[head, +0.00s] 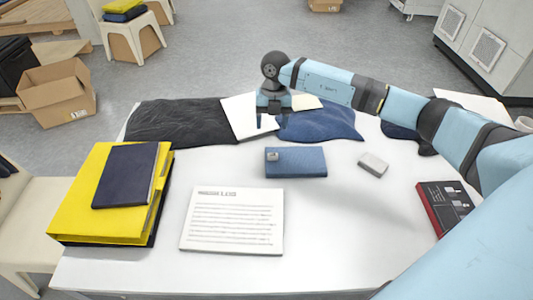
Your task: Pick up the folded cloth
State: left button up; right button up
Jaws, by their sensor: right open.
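A blue cloth (322,122) lies spread and rumpled at the back middle of the white table. A black cloth (180,121) lies at the back left, and a dark navy cloth (405,134) lies partly behind my right arm. A small flat blue rectangle (305,163) with a grey piece on it lies at the table's middle; I cannot tell whether it is folded cloth or a case. My right gripper (269,119) points down with its fingers apart and empty, over the white sheets beside the blue cloth's left edge. My left gripper is out of view.
A log sheet (232,221), a small grey block (373,163) and a red-and-black box (440,205) lie on the table (330,250). The front middle is clear.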

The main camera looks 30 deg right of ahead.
jog(key=d, duration=0.1)
send_over(273, 154)
jog(key=shift+h, duration=0.4)
jog(key=f, duration=0.6)
jog(key=shift+w+d+f, duration=0.25)
jog(key=shift+w+d, duration=0.15)
jog(key=shift+s+a+f, duration=0.1)
jog(key=shift+a+f, duration=0.05)
jog(key=shift+f, duration=0.9)
jog(key=shift+s+a+f, duration=0.15)
jog(key=shift+f, duration=0.9)
jog(key=shift+s+a+f, duration=0.1)
jog(key=shift+a+f, duration=0.05)
jog(key=shift+f, duration=0.9)
jog(key=c, duration=1.1)
jog(key=shift+r, duration=0.15)
